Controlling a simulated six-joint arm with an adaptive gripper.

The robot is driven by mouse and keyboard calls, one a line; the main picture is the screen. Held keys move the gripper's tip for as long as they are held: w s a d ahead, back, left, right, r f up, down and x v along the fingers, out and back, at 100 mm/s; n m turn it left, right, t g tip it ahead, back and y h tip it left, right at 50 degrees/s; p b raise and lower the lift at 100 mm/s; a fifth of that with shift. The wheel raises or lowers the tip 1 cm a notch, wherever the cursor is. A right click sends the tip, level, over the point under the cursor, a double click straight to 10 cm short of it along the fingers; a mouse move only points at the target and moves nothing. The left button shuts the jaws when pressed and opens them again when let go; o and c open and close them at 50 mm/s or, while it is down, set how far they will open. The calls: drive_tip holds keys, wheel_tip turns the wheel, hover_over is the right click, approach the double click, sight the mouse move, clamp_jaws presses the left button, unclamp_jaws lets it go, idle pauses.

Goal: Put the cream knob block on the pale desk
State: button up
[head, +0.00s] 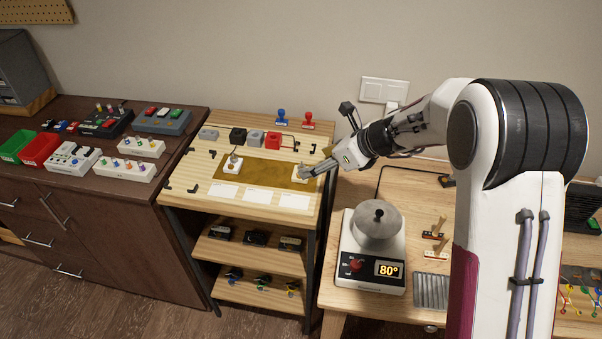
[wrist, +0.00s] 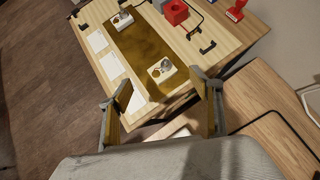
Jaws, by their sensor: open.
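Two cream blocks with small grey tops sit on the gold mat of the light wooden bench. The nearer block (wrist: 160,74) has a round grey knob and a yellow spot in the wrist view; in the head view it (head: 299,179) is partly behind my gripper. The other block (head: 232,166) sits at the mat's left end and also shows in the wrist view (wrist: 121,21). My gripper (head: 304,174) is open and empty beside the nearer block. In the wrist view its fingers (wrist: 163,92) are wide apart, with that block beyond them. The pale desk (head: 335,277) stands right of the bench.
A heater with a metal pot (head: 379,225), reading 80°, stands on the pale desk. Coloured blocks (head: 273,141) and stamps (head: 308,120) line the bench's back. Dark brackets and white cards surround the mat. The dark cabinet (head: 190,118) at left holds bins and knobbed boxes.

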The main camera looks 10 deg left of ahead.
sight(297, 171)
drive_tip(key=shift+x, duration=1.3)
drive_tip(key=shift+a+f, duration=0.1)
drive_tip(key=shift+f, duration=0.05)
drive_tip(key=shift+x, duration=2.45)
drive_tip(key=shift+f, duration=0.1)
drive_tip(key=c, duration=1.4)
drive_tip(key=shift+r, duration=0.55)
drive_tip(key=shift+c, duration=0.8)
wheel_tip(297, 171, up, 9)
